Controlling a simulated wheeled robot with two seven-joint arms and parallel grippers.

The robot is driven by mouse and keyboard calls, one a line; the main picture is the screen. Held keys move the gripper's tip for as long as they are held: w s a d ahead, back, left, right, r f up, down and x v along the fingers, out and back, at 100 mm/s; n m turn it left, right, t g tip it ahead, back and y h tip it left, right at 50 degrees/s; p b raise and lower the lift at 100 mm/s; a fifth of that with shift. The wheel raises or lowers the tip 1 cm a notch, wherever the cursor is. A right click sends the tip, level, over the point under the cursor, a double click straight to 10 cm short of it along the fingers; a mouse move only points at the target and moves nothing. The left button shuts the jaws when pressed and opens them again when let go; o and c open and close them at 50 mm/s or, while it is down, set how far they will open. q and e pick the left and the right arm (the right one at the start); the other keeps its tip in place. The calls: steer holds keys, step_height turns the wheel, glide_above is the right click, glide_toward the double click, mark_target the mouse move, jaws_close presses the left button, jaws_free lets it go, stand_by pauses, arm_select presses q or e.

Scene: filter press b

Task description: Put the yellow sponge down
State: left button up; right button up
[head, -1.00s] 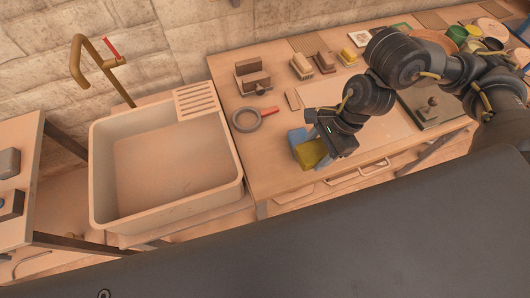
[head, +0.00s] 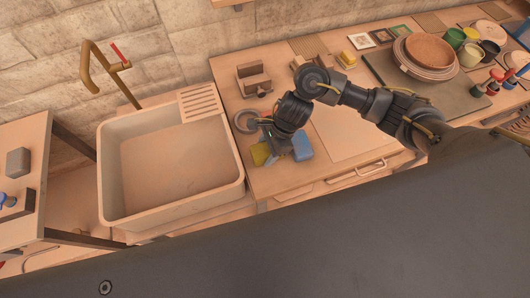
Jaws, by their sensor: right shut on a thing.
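The yellow sponge (head: 261,153) is at the left front of the wooden counter, close to the sink's right wall. My right gripper (head: 272,149) is over it and shut on it, pointing down. The fingertips are small and partly hidden by the wrist. I cannot tell whether the sponge touches the counter. A blue block (head: 302,146) lies on the counter just to the right of the gripper. My left gripper is not in view.
The empty sink (head: 170,165) is to the left, with a brass tap (head: 92,65) behind it. A round grey ring (head: 244,121) is partly hidden by my arm. Brown blocks (head: 253,80) stand behind. Stacked plates and bowls (head: 428,52) stand far right.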

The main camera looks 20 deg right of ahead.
mark_target(265, 155)
steer(key=shift+w+a+f, duration=0.1)
steer(key=shift+a+f, duration=0.1)
steer(key=shift+f, duration=0.1)
step_height(265, 155, down, 2)
steer(key=shift+p, duration=0.85)
steer(key=shift+f, duration=0.45)
steer(key=shift+f+b, duration=0.2)
steer(key=shift+b, duration=0.1)
steer(key=o, duration=0.9)
steer(key=shift+r, duration=0.1)
